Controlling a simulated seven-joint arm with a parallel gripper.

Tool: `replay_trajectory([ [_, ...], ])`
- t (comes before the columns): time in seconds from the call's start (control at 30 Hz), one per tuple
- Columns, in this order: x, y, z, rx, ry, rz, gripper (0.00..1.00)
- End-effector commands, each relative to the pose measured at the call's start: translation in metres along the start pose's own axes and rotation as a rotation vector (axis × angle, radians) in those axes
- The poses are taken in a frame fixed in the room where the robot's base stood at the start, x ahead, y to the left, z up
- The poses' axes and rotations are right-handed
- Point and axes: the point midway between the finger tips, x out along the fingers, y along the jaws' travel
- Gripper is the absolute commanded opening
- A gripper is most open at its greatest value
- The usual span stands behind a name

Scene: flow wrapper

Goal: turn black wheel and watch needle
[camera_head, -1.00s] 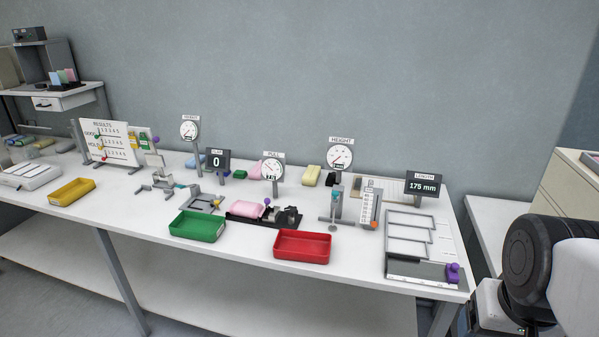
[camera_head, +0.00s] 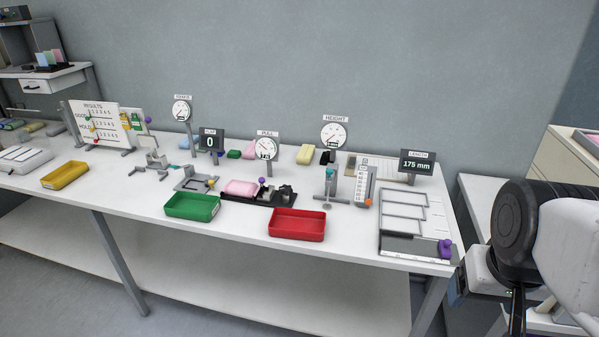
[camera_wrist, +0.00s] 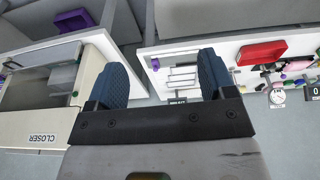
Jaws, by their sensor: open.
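The pull station stands mid-table with a round dial on a post, the PULL gauge (camera_head: 266,148); its needle is too small to read. In front of the dial is a black base (camera_head: 258,197) with a pink pouch (camera_head: 241,188) at its left end. A small dark part (camera_head: 286,191) sits at its right end; I cannot tell whether it is the black wheel. My gripper (camera_wrist: 166,75) shows in the wrist view with two blue fingers spread apart and nothing between them. It is well away from the pull station, off the table's right end.
A green tray (camera_head: 192,207) and a red tray (camera_head: 297,225) stand at the front edge. A HEIGHT gauge (camera_head: 333,135), a LENGTH display (camera_head: 417,162) and a yellow tray (camera_head: 65,175) are also on the table. A cabinet (camera_head: 565,165) stands at right.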

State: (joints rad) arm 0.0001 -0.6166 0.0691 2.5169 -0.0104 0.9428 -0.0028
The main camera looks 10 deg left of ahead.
Motion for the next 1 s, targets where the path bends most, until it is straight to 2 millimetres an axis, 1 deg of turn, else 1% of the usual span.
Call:
replay_trajectory([
  [0.17, -0.003, -0.007, -0.025, -0.07, -0.01, -0.005, 0.76],
  [0.47, -0.007, -0.029, -0.091, -0.253, -0.033, -0.02, 0.76],
  [0.73, -0.003, -0.055, -0.151, -0.426, -0.052, -0.035, 0.76],
  [1.0, 0.009, -0.088, -0.21, -0.599, -0.07, -0.053, 0.76],
])
